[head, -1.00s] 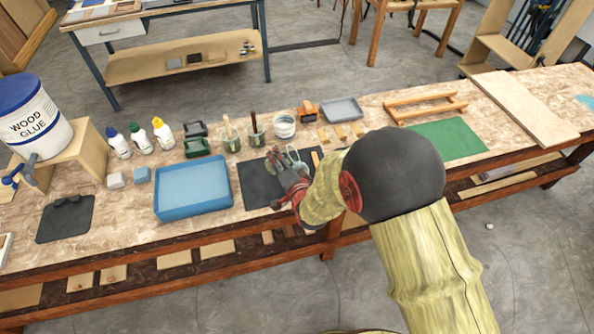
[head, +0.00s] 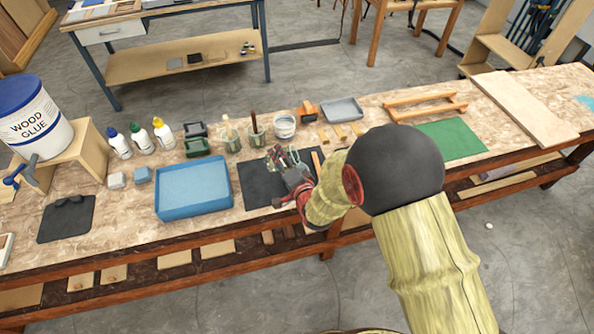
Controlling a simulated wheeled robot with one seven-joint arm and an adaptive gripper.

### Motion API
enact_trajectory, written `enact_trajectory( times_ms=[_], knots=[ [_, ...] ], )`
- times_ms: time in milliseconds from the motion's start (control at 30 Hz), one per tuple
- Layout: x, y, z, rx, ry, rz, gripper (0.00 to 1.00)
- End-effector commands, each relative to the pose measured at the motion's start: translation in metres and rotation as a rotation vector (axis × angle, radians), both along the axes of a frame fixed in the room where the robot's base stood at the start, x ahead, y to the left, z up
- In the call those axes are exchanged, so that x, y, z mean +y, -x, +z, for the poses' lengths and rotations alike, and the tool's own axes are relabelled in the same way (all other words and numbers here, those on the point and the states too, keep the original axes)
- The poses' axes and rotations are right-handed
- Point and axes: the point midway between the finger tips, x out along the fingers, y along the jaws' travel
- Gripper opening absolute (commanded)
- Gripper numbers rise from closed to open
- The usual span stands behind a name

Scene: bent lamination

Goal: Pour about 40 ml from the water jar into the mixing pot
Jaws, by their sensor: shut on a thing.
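My gripper (head: 277,158) is over the dark mat (head: 258,185) at the middle of the bench. It is shut on a small pale, glassy vessel (head: 294,157), which I take to be the water jar. The fingers and my wrist hide much of it, so its tilt and water level cannot be told. A white round pot (head: 284,126) with pale contents stands just behind the gripper, apart from it. It may be the mixing pot, but I cannot be sure. No stream of water can be made out.
Two jars with brushes or sticks (head: 230,138) stand left of the white pot. A blue tray (head: 193,188) lies left of the mat. Small wood strips (head: 340,132) and a grey tray (head: 342,109) are behind right. A green mat (head: 452,138) lies clear at right.

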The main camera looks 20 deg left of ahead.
Motion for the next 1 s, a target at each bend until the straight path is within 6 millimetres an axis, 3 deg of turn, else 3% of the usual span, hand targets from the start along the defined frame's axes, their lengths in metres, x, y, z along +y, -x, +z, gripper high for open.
enact_trajectory(
  times_ms=[1000],
  knots=[
    [0.011,-0.002,-0.002,0.025,-0.070,0.000,0.13]
  ],
)
